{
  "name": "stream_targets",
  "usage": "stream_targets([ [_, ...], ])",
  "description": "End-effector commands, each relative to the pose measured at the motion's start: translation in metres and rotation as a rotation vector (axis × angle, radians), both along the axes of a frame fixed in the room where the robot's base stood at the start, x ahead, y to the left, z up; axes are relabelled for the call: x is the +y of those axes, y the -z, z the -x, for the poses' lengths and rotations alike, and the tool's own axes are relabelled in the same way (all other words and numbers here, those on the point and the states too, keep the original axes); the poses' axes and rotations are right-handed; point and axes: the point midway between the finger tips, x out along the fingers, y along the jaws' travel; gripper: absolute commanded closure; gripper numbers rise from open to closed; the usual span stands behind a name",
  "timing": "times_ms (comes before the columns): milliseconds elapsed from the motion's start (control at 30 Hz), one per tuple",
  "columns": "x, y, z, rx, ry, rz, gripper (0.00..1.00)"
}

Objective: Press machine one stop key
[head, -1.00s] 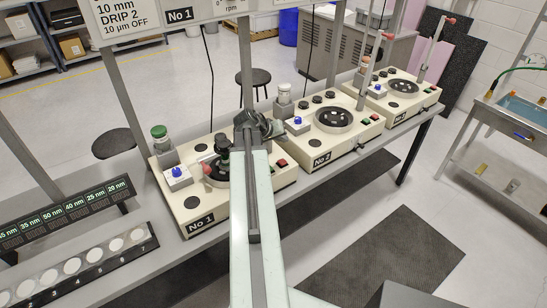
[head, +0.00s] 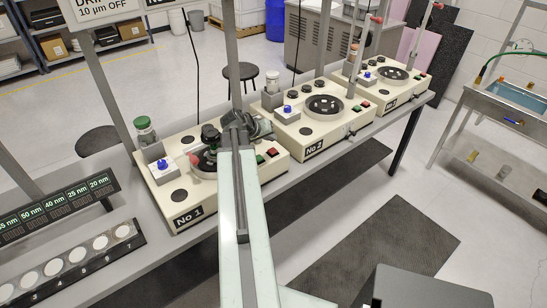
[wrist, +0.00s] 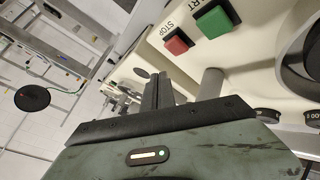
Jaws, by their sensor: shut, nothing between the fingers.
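Machine No 1 (head: 180,216) is a cream box on the bench at the left in the head view. Its red stop key (head: 271,152) sits on the top at the right, beside a green key (head: 260,158). In the wrist view the red key marked STOP (wrist: 176,43) is above the fingers, with the green start key (wrist: 217,20) to its right. My gripper (wrist: 158,90) is shut and empty, apart from the red key. In the head view my gripper (head: 258,127) is over the machine's far side, partly hidden by my arm.
Machine No 2 (head: 318,145) and a third machine (head: 412,92) stand farther right on the same bench. An upright post (head: 232,60) rises behind machine one. A jar with a green lid (head: 142,123) stands at its left. Dark mats (head: 400,235) lie on open floor at the right.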

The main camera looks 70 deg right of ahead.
Motion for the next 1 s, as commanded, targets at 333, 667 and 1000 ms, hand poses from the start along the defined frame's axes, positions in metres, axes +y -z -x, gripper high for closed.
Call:
stream_targets([
  [333, 0.000, 0.031, 0.001, -0.001, 0.001, 0.000, 1.00],
  [667, 0.000, 0.030, 0.001, 0.000, 0.002, 0.000, 1.00],
  [1000, -0.001, 0.030, 0.001, 0.000, 0.002, 0.000, 1.00],
])
